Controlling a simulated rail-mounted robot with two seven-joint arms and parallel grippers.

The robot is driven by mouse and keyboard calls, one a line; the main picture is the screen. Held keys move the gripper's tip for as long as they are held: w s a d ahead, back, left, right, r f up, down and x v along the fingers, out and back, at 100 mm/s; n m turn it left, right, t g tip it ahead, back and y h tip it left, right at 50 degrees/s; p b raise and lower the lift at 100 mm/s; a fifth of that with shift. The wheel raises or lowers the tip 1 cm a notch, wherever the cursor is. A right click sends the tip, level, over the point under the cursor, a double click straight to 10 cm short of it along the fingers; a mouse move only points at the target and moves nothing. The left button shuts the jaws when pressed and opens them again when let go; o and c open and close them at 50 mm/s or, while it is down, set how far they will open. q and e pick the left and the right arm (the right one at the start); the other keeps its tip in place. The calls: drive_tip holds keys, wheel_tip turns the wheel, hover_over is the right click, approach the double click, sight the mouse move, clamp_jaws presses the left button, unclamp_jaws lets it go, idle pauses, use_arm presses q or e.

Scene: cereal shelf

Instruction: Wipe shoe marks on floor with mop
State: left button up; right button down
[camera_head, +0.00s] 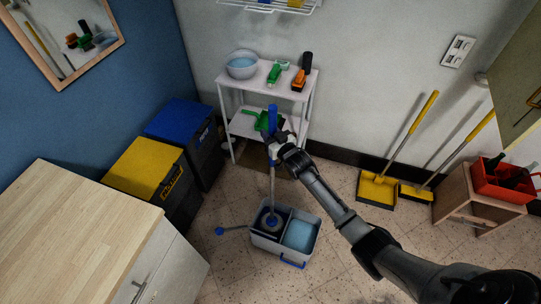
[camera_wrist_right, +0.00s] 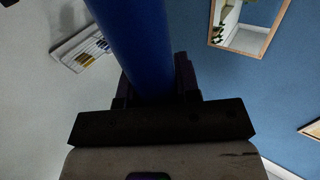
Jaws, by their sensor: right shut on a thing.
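The mop stands nearly upright, its blue handle (camera_head: 272,118) at the top and its grey pole running down to the mop head (camera_head: 270,221). The head is inside the left compartment of the grey bucket (camera_head: 262,241); the right compartment holds light blue water (camera_head: 299,234). My right gripper (camera_head: 276,150) is shut on the mop's handle. In the right wrist view the blue handle (camera_wrist_right: 135,45) passes between the fingers. The floor (camera_head: 335,215) is tiled and speckled; I cannot clearly tell shoe marks from its pattern. My left gripper is out of view.
A white shelf (camera_head: 258,86) with a basin (camera_head: 242,65) and brushes stands behind the mop. Yellow-lidded and blue-lidded bins (camera_head: 146,168) and a wooden-topped cabinet (camera_head: 70,225) are left. Yellow brooms (camera_head: 377,190) lean on the back wall; a stool with a red crate (camera_head: 505,181) is right.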

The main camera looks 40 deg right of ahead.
wheel_tip(320, 180, up, 10)
drive_tip(key=shift+p, duration=1.1)
wheel_tip(320, 180, up, 15)
drive_tip(key=p, duration=1.5)
hover_over(270, 111)
drive_tip(key=w+d, duration=0.2)
drive_tip(key=shift+w+a+r, duration=0.1)
drive_tip(key=shift+a+r, duration=0.05)
